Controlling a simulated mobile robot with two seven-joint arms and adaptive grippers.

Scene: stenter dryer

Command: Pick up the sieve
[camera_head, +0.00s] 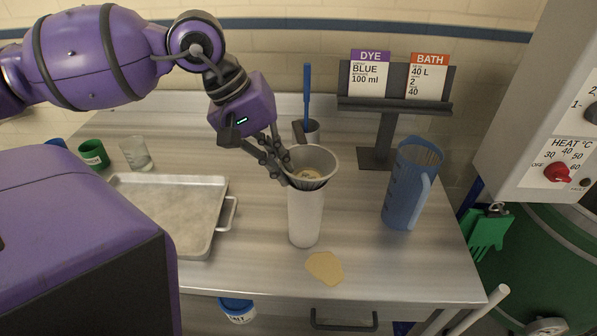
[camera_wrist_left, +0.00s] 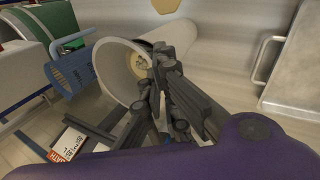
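The sieve (camera_head: 322,160) is a grey cone with an open wide top and something pale inside. It sits upright in the mouth of a tall white cylinder (camera_head: 306,222) near the middle of the table. In the left wrist view the sieve (camera_wrist_left: 112,62) shows its round opening. My left gripper (camera_head: 283,168) is at the sieve's left rim, its dark fingers overlapping the edge. In the left wrist view the fingertips (camera_wrist_left: 162,62) are close together at the rim. Whether they press on the wall is hidden. My right gripper is out of view.
A metal tray (camera_head: 222,232) lies left of the cylinder, and a blue jug (camera_head: 402,195) stands to the right. Behind are a grey cup (camera_head: 309,135) with a blue stick and a sign stand (camera_head: 388,125). A tan patch (camera_head: 324,267) lies in front.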

